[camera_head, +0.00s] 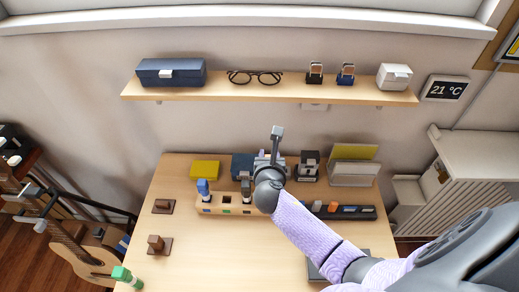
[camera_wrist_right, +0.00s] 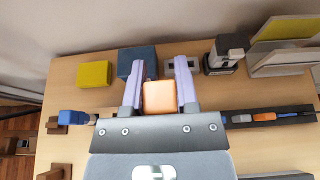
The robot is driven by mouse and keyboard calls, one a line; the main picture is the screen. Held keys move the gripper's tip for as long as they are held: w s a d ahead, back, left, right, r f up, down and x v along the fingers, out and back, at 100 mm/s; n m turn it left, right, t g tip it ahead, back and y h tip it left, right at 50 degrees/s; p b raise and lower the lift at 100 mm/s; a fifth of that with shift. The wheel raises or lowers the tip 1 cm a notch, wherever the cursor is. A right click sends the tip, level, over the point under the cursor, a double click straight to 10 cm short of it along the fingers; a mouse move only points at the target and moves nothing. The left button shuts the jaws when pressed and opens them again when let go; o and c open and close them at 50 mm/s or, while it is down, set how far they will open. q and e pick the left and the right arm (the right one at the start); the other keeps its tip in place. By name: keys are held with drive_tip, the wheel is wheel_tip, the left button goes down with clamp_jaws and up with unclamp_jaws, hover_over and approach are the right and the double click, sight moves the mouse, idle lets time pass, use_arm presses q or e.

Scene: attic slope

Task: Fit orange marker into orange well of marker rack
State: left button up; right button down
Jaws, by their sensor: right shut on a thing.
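My right gripper (camera_head: 268,172) is over the desk, at the right end of the wooden marker rack (camera_head: 213,208). In the right wrist view the gripper (camera_wrist_right: 160,85) is shut on the orange marker (camera_wrist_right: 159,98), seen end-on as an orange block between the fingers. In the head view the gripper and wrist hide that marker. The rack holds an upright blue marker (camera_head: 203,187) at its left and a dark marker (camera_head: 246,186) near the gripper. Green shows in a well on the front; I cannot make out the orange well. My left gripper is out of view.
Right of the rack lies a dark tray (camera_head: 352,212) with small items, one orange. A yellow box (camera_head: 205,169), a navy box and a letter holder (camera_head: 352,172) stand behind. A green-capped marker (camera_head: 124,275) is at front left. A shelf (camera_head: 220,93) hangs above.

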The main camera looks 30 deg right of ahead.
drive_tip(key=shift+r+p, duration=0.1)
drive_tip(key=shift+p, duration=0.2)
use_arm(q)
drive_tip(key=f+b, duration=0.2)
drive_tip(key=b, duration=0.1)
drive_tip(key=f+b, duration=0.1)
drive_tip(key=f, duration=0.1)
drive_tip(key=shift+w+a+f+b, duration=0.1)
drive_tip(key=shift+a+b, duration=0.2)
drive_tip(key=shift+b, duration=0.1)
use_arm(e)
wheel_tip(320, 180, down, 6)
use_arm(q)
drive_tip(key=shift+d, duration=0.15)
